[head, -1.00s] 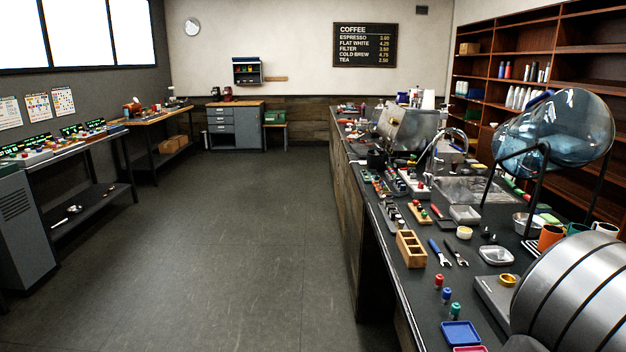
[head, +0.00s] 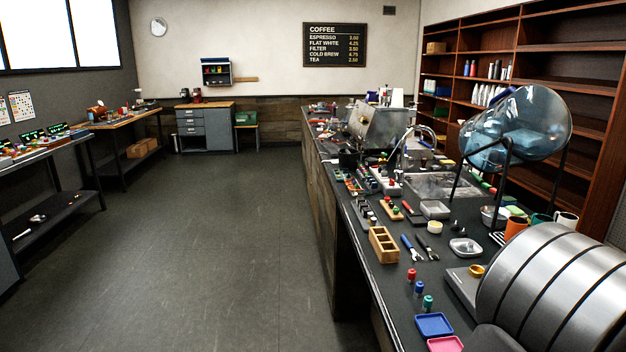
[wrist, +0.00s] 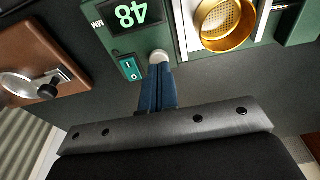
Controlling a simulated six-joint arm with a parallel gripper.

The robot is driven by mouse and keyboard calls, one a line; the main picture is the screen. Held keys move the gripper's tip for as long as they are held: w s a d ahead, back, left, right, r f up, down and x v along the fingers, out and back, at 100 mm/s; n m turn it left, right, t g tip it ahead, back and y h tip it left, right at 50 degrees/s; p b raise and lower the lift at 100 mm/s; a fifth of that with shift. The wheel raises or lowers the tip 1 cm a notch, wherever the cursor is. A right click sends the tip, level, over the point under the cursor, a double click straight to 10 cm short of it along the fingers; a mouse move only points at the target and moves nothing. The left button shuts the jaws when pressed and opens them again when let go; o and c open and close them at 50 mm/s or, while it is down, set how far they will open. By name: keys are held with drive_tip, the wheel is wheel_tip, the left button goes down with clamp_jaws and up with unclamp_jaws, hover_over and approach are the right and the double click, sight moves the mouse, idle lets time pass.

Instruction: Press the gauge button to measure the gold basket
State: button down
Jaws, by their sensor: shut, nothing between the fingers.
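In the wrist view, my gripper (wrist: 157,82) is shut and empty. Its blue fingertips are at a pale round button (wrist: 158,57) on the green gauge (wrist: 176,48); whether they touch or press it, I cannot tell. The gauge's dark display (wrist: 128,15) reads 48, upside down, with MM beside it. The gold basket (wrist: 225,22), round with a perforated floor, sits in a pale holder on the gauge, right of the button. The top of the basket is cut off by the frame. My gripper is not in the head view.
A green rocker switch (wrist: 130,68) is just left of the fingers. A brown block with a metal ring and black knob (wrist: 47,91) lies further left. In the head view, a cluttered counter (head: 395,290) runs along the right, and the floor (head: 220,240) is clear.

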drive_tip(key=shift+f, duration=0.5)
drive_tip(key=shift+r, duration=0.1)
idle(0.3)
drive_tip(key=shift+r, duration=2.1)
drive_tip(key=shift+r, duration=0.15)
